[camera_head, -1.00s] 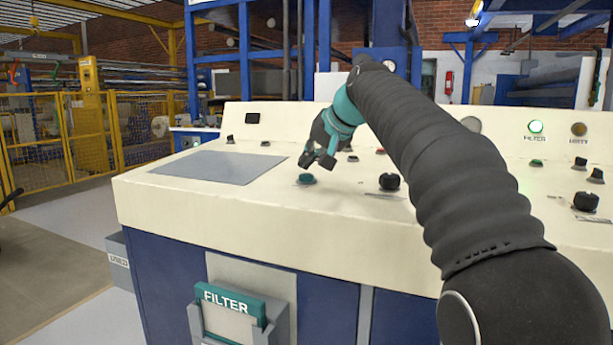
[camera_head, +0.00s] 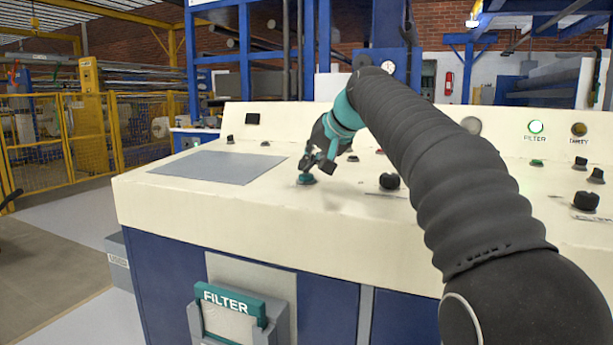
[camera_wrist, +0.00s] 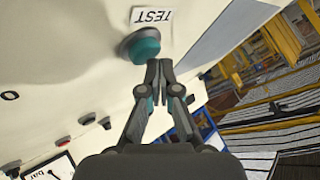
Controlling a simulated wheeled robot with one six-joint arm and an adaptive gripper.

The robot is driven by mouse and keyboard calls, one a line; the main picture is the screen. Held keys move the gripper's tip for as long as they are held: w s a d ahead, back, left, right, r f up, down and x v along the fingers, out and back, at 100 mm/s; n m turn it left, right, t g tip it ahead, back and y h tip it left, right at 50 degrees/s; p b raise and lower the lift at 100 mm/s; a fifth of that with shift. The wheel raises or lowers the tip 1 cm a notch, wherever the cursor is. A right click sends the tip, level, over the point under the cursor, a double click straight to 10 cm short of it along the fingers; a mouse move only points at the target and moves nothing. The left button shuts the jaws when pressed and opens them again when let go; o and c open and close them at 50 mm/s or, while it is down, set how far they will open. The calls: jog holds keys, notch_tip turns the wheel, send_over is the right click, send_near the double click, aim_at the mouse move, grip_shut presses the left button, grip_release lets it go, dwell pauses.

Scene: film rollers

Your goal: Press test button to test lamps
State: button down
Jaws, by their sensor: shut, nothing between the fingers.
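The teal test button (camera_head: 306,180) sits on the cream console top (camera_head: 250,196). In the wrist view the button (camera_wrist: 143,49) has a dark collar and lies beside a white label reading TEST (camera_wrist: 152,16). My gripper (camera_head: 308,170) is right above the button, and its fingers are shut with nothing between them. In the wrist view the fingertips (camera_wrist: 158,68) lie at the button's edge; I cannot tell if they touch it. The lamp marked FILTER (camera_head: 535,127) looks bright with a green rim. The lamp beside it (camera_head: 579,129) is a dull amber.
A black knob (camera_head: 389,181) stands on the console to the right of the button. A flat grey panel (camera_head: 218,167) lies to its left. More knobs (camera_head: 586,201) are at the far right. A teal FILTER handle (camera_head: 229,302) is on the console front. The console around the button is clear.

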aim_at(307, 177)
jog(key=shift+f, duration=0.5)
dwell(0.4)
jog(key=shift+r, duration=0.1)
jog(key=shift+r+p, duration=0.75)
jog(key=shift+r, duration=0.05)
jog(key=r+p, duration=0.5)
jog(key=shift+s+a, duration=0.1)
jog(key=shift+s, duration=0.15)
dwell(0.8)
